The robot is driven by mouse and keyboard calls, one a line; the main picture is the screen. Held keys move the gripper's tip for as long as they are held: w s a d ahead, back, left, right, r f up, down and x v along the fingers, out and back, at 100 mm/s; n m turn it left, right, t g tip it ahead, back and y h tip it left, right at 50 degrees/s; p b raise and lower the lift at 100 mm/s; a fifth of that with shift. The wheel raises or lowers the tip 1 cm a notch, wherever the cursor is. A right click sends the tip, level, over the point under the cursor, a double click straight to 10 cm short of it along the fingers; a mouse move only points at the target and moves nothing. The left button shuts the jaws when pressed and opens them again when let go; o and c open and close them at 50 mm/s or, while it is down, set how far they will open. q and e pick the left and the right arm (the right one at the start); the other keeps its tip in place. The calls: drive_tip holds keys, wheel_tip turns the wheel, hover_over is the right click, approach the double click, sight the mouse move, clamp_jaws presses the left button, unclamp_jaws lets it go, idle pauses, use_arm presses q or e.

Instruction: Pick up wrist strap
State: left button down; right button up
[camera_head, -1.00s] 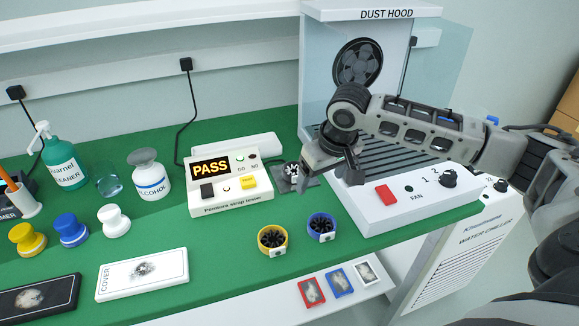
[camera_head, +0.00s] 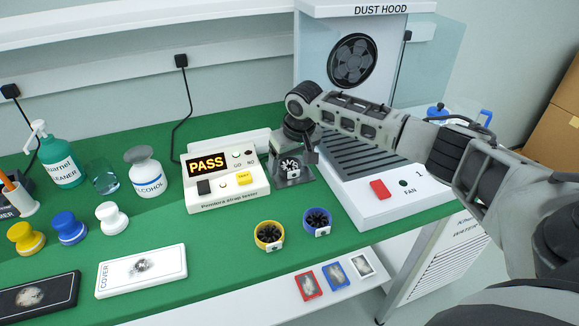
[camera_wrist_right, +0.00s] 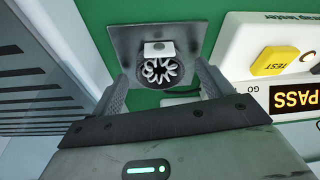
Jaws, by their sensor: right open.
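A white-and-black coiled wrist strap (camera_head: 290,165) sits on a small metal plate (camera_head: 303,180) beside the strap tester. It also shows in the right wrist view (camera_wrist_right: 158,68), with a pale block at its rim. My right gripper (camera_head: 298,150) is over this strap. In the right wrist view the open jaws (camera_wrist_right: 162,84) have one finger on each side of the strap, with a gap showing; I cannot tell whether either finger touches it. A yellow-banded strap (camera_head: 269,235) and a blue-banded strap (camera_head: 317,221) lie on the green mat in front. My left gripper is out of view.
The tester (camera_head: 228,185) reads PASS and stands just left of the plate. The dust hood (camera_head: 375,205) stands close on the right, under my forearm. Bottles, knobs and cover cards fill the left side. The mat's front middle holds the two banded straps.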

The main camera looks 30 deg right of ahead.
drive_tip(key=shift+w+f, duration=0.1)
drive_tip(key=shift+f, duration=0.15)
drive_tip(key=c, duration=1.1)
drive_tip(key=shift+c, duration=0.2)
drive_tip(key=shift+r, duration=0.15)
